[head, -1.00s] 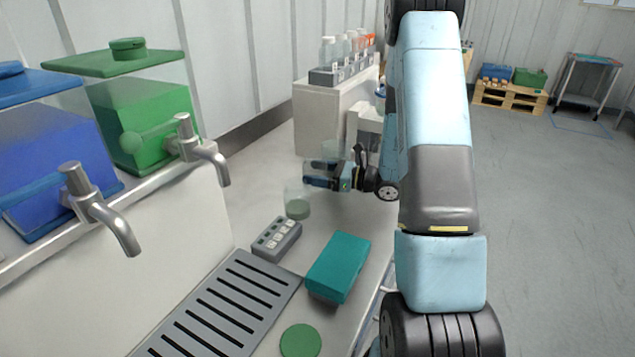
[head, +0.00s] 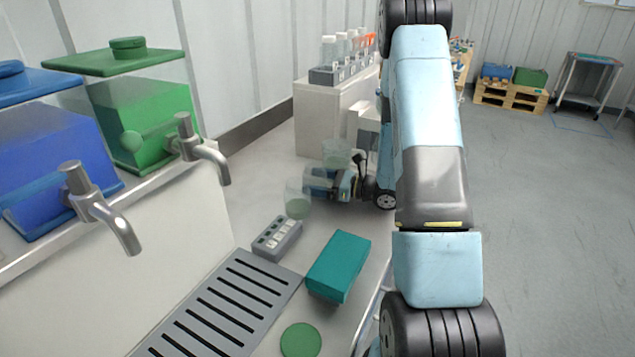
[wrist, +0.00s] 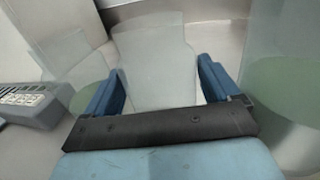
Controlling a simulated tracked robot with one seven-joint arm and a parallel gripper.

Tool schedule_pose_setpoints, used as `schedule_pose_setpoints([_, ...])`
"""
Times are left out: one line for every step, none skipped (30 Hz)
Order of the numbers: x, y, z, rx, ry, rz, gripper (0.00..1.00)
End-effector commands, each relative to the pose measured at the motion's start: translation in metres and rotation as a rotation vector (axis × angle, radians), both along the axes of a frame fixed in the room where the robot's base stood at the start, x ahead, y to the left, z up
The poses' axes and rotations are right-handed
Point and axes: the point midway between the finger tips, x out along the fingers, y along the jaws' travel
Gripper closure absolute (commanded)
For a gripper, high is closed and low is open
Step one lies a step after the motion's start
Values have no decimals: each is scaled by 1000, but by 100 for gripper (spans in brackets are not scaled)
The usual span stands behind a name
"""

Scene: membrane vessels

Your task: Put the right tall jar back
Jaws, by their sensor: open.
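Two clear jars stand on the pale bench in the head view. The near jar (head: 297,203) has a green layer at its bottom. The far jar (head: 337,152) is partly hidden behind my gripper (head: 309,184). My gripper points left, low over the bench, with its fingers apart. In the wrist view, a clear shape (wrist: 155,60) shows between or beyond the fingers; I cannot tell whether they touch it. A large clear jar with green in it (wrist: 280,85) stands right of the fingers. Another clear shape (wrist: 70,65) is at the left.
A grey keypad box (head: 277,239), a teal box (head: 339,265), a green disc (head: 300,340) and a slotted drip tray (head: 222,310) lie nearer. Blue (head: 45,165) and green (head: 145,125) tanks with taps stand left. A bottle rack (head: 340,73) sits on a white block behind.

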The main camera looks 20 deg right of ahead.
Motion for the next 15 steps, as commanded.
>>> schedule_pose_setpoints([0, 0, 1, 0, 0, 0, 11])
schedule_pose_setpoints([0, 0, 2, -1, -1, 0, 11])
schedule_pose_setpoints([-1, -2, 2, 0, 0, -1, 11])
schedule_pose_setpoints([-2, -5, 1, 0, 0, -2, 11])
schedule_pose_setpoints([-4, -8, 1, -1, 1, -2, 11])
schedule_pose_setpoints([-6, -12, 1, -1, 1, -3, 11])
schedule_pose_setpoints([-9, -16, 2, 0, 0, -4, 11])
schedule_pose_setpoints([-11, -20, 2, 0, 0, -4, 11])
schedule_pose_setpoints([-15, -26, 2, 0, 0, -5, 11])
schedule_pose_setpoints([-18, -31, 2, 1, -1, -5, 11])
schedule_pose_setpoints([-21, -36, 2, 1, -1, -4, 11])
schedule_pose_setpoints([-26, -43, 2, 0, 0, -6, 11])
schedule_pose_setpoints([-29, -48, 2, 0, 0, -5, 11])
schedule_pose_setpoints([-32, -53, 2, 0, 0, -5, 11])
schedule_pose_setpoints([-36, -60, 2, -1, 1, -5, 11])
